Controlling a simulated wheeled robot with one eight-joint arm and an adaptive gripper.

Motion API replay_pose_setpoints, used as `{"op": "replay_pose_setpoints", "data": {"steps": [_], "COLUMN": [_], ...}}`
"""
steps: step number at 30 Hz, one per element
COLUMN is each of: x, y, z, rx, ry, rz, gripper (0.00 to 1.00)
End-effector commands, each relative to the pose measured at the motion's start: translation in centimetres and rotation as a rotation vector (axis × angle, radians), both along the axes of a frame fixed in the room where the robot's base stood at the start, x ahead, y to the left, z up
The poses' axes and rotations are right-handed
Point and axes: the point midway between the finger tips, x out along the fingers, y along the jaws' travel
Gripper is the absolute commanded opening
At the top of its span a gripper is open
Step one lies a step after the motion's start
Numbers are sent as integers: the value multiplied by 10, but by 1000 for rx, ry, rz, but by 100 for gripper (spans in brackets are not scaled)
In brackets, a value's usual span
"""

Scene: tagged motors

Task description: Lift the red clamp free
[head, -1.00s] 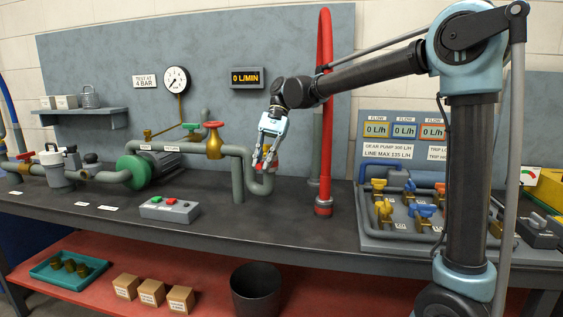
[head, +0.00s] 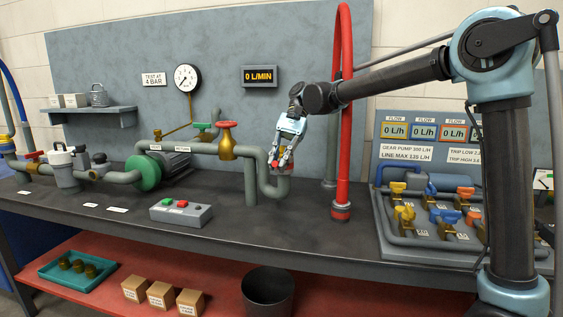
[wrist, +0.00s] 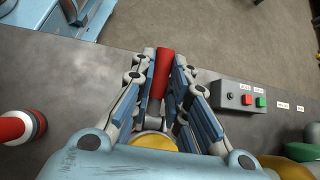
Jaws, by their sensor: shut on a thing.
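The red clamp (wrist: 163,72) shows in the wrist view as a red bar between the two fingers of my gripper (wrist: 163,85). The fingers lie along both sides of it. In the head view my gripper (head: 282,163) is at the upright open side of the grey U-shaped pipe (head: 266,188), with bits of red between and beside its fingertips. The fingers hide much of the clamp there. I cannot tell whether the clamp still touches the pipe.
A tall red hose (head: 343,150) stands close to the right of my gripper. A brass valve with a red handle (head: 227,143) is to the left. A grey button box (head: 181,212) sits at the bench front. The valve panel (head: 425,215) is farther right. Bare bench lies in front.

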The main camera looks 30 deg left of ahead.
Motion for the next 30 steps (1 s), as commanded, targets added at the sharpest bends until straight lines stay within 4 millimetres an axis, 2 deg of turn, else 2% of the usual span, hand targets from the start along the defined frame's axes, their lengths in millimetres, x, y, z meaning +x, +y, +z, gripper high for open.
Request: {"op": "replay_pose_setpoints", "data": {"steps": [1, 2, 3, 4, 5, 17, 23, 30], "x": [1, 1, 1, 0, 0, 2, 20, 55], "y": [-1, -1, -1, -1, 0, 1, 1, 0], "z": [1, 1, 1, 1, 1, 3, 20, 53], "rx": [-2, -2, -2, -2, -2, 0, 0, 0], "ry": [1, 1, 1, 1, 1, 0, 0, 0], "rz": [0, 0, 0, 0, 0, 1, 0, 0], "gripper": [0, 17, 26, 33, 36, 36, 36, 36]}}
